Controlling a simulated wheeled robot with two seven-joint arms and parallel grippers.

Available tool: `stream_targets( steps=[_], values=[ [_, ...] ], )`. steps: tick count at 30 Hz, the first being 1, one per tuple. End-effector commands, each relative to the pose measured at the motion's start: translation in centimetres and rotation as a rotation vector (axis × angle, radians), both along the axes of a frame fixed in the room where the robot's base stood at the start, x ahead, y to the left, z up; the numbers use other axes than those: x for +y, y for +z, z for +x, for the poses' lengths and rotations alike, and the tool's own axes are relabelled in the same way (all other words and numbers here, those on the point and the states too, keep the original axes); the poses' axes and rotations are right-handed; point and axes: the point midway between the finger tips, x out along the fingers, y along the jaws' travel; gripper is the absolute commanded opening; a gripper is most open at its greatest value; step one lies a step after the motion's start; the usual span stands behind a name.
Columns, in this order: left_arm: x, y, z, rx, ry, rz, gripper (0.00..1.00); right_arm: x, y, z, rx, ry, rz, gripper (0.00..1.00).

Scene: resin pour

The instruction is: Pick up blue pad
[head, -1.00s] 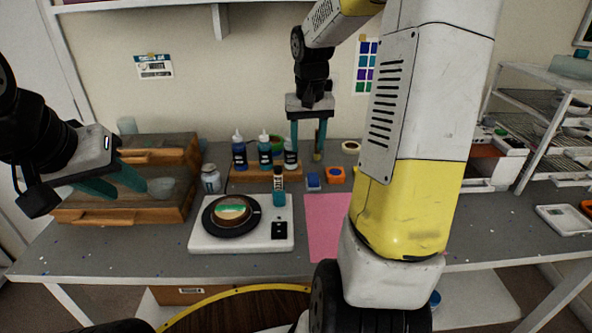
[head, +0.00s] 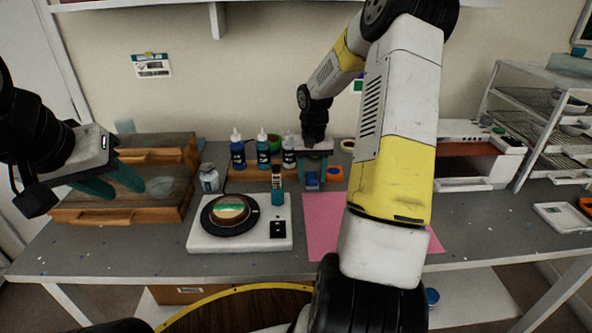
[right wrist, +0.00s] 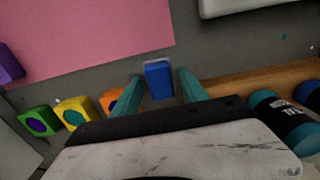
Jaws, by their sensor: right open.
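The blue pad (head: 312,180) is a small blue block on the grey table, behind the pink sheet. In the right wrist view the blue pad (right wrist: 159,80) lies between the two teal fingers of my right gripper (right wrist: 160,85), with a visible gap on each side. My right gripper (head: 312,172) is open and pointed down over the pad in the head view. My left gripper (head: 108,186) is at the far left, its teal fingers apart and empty near the wooden drawer box.
An orange block (head: 335,172) sits close beside the pad. Dropper bottles (head: 263,150) stand on a wooden rack (head: 240,172) to the left. A white scale (head: 205,240) with a round mould is in front, beside the pink sheet (head: 322,235).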

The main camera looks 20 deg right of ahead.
Motion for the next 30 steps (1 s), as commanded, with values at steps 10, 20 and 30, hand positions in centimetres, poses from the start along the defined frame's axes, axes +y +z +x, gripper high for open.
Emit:
stream_targets(
  steps=[10, 20, 30],
  values=[
    [0.0, 0.0, 0.0, 0.0, 0.0, 0.0, 0.36, 0.0, -0.6, 0.0, -0.002, 0.0, -0.001, 0.45],
    [0.0, 0.0, 0.0, 0.0, 0.0, 0.0, 0.36, 0.0, -0.6, 0.0, -0.002, 0.0, -0.001, 0.0],
    [0.0, 0.0, 0.0, 0.0, 0.0, 0.0, 0.36, 0.0, 0.5, 0.1, -0.003, 0.0, -0.002, 0.0]
  ],
)
